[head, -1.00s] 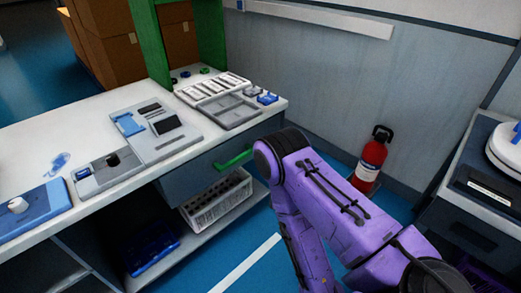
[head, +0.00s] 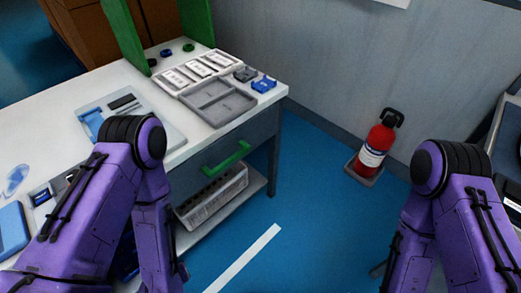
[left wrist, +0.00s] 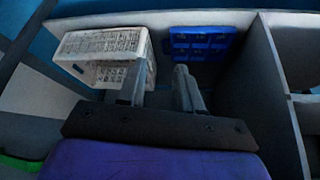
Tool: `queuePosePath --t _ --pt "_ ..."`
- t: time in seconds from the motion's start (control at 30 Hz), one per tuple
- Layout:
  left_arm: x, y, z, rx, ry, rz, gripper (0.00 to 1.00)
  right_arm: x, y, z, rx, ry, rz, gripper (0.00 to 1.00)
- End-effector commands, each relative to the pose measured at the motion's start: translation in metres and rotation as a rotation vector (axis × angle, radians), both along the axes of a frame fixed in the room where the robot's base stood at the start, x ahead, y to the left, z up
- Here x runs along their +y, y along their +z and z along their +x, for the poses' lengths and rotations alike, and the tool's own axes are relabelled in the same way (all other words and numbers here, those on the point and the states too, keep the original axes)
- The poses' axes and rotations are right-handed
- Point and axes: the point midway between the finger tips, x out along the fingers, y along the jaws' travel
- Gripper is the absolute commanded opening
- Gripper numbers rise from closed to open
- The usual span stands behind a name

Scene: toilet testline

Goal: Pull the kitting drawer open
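The kitting drawer (head: 259,137) is a dark grey front under the right end of the white bench, with a green bar handle (head: 227,158). It looks closed, flush beneath the top. In the left wrist view a green bar (left wrist: 18,166), seemingly the handle, shows at the lower left edge. My left gripper (left wrist: 160,85) is open and empty, its two fingers apart, in front of the lower shelf and away from the handle. In the head view only the purple arm links show; the left gripper is out of that picture. My right gripper is out of view.
A white crate (head: 214,196) stands on the shelf below the drawer; it also shows in the left wrist view (left wrist: 85,45), beside a blue bin (left wrist: 200,42). Grey trays (head: 216,103) lie on the bench. A fire extinguisher (head: 373,150) stands by the wall. Blue floor (head: 315,200) is clear.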

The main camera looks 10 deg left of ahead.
Motion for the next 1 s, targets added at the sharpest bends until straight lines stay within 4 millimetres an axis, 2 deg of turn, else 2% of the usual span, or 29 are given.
queuePosePath --t 0.03,0.07,0.1,0.17,0.2,0.3,0.4,0.53,0.67,1.0 --pt "-0.023 -0.01 0.039 -0.134 0.012 -0.033 0.34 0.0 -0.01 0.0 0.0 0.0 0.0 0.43" --pt "-0.04 -0.01 0.068 -0.24 0.028 -0.058 0.34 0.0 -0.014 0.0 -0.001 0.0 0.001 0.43" --pt "-0.068 -0.005 0.111 -0.405 0.068 -0.1 0.34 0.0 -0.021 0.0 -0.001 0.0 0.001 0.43" --pt "-0.112 0.017 0.176 -0.678 0.182 -0.181 0.34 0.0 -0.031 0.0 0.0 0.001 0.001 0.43" --pt "-0.137 0.039 0.209 -0.844 0.284 -0.238 0.34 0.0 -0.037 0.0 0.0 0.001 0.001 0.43" --pt "-0.176 0.093 0.257 -1.16 0.608 -0.358 0.34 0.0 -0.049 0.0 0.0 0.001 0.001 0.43" --pt "-0.192 0.127 0.271 -1.328 0.921 -0.432 0.34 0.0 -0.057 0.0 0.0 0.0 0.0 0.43" --pt "-0.199 0.145 0.272 -1.402 1.163 -0.467 0.34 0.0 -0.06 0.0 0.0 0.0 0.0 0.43" --pt "-0.189 0.146 0.279 -1.411 1.214 -0.466 0.34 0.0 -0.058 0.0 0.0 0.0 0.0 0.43" --pt "-0.131 0.131 0.322 -1.413 1.211 -0.465 0.34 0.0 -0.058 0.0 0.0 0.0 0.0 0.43"
